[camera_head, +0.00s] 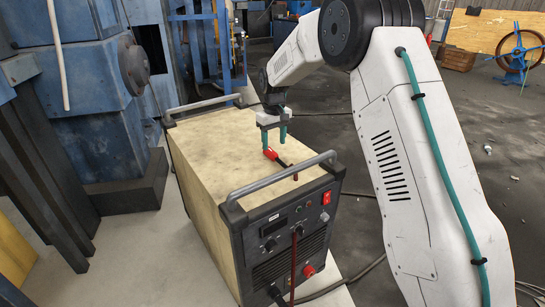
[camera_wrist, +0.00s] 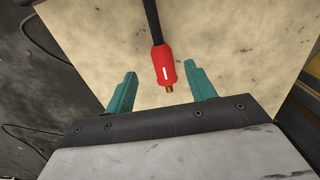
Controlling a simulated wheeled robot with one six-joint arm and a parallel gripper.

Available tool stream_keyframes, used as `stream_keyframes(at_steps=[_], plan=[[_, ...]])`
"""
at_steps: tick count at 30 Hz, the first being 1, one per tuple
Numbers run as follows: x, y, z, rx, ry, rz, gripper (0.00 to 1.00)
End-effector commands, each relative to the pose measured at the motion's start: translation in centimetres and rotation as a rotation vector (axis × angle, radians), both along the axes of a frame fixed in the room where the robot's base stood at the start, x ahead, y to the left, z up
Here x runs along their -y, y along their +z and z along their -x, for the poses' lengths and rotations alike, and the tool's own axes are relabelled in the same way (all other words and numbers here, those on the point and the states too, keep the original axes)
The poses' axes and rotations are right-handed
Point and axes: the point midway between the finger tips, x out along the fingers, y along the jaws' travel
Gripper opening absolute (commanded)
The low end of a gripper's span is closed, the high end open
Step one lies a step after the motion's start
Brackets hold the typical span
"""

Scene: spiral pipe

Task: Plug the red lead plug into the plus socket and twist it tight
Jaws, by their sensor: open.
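The red lead plug (camera_head: 270,154) lies on the tan top of the welder (camera_head: 208,158), with its black cable running towards the front handle. In the wrist view the plug (camera_wrist: 164,65) is red with a white mark and a brass tip, which points towards my gripper. My gripper (camera_head: 274,144) is above the welder top, close to the plug. Its teal fingers are spread in the wrist view (camera_wrist: 160,70), one on each side of the plug and apart from it. A red socket (camera_head: 309,270) is low on the welder's front panel; its plus mark is too small to read.
Metal handles (camera_head: 283,178) cross the front and back edges of the welder top. A dark red cable (camera_head: 294,262) hangs down the front panel, left of the red socket. A blue machine (camera_head: 85,100) stands to the left. Floor on the right is mostly clear.

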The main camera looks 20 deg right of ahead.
Motion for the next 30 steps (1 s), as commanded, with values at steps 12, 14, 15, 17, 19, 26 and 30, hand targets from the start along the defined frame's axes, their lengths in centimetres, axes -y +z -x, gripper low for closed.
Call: stream_keyframes(at_steps=[12, 14, 15, 17, 19, 26, 30], plan=[[-0.3, -4.7, 0.0, -0.001, 0.000, 0.000, 0.55], [-0.3, -4.6, 0.0, -0.001, 0.000, 0.000, 0.55], [-0.3, -4.6, 0.0, -0.001, 0.000, 0.000, 0.55], [-0.3, -4.6, 0.0, -0.001, -0.001, 0.000, 0.52], [-0.3, -4.6, 0.0, -0.001, -0.001, 0.000, 0.33], [-0.3, -4.6, 0.0, 0.000, -0.001, 0.000, 0.04], [-0.3, -4.5, 0.0, 0.000, -0.001, 0.000, 0.04]])
